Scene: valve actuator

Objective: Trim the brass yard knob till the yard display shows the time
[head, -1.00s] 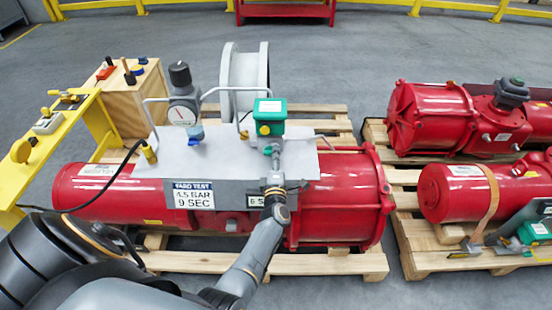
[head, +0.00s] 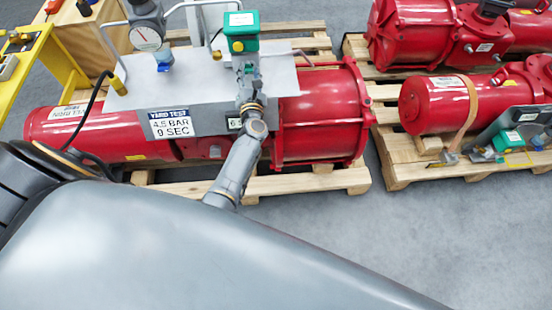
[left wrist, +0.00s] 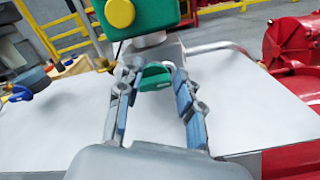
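A green box (head: 240,33) with a round yellow knob (head: 237,46) stands on the grey bench plate over the red actuator; in the left wrist view the yellow knob (left wrist: 120,12) is near the top. I cannot tell which knob is the brass yard knob. My left gripper (head: 247,72) is just below the box. In the left wrist view its fingers (left wrist: 155,78) are apart, one each side of a green handle (left wrist: 153,84), with no clear grip. A small display (head: 234,124) is partly hidden by my wrist; only a "6" shows. A sign (head: 170,124) reads YARD TEST, 4.5 BAR, 9 SEC. My right gripper is out of view.
A pressure gauge (head: 147,37) and a blue knob (head: 163,62) are on the plate's left. A brass-coloured fitting (head: 119,86) with a black hose is at its left edge. More red actuators (head: 437,105) lie on pallets at right. Grey floor is open at lower right.

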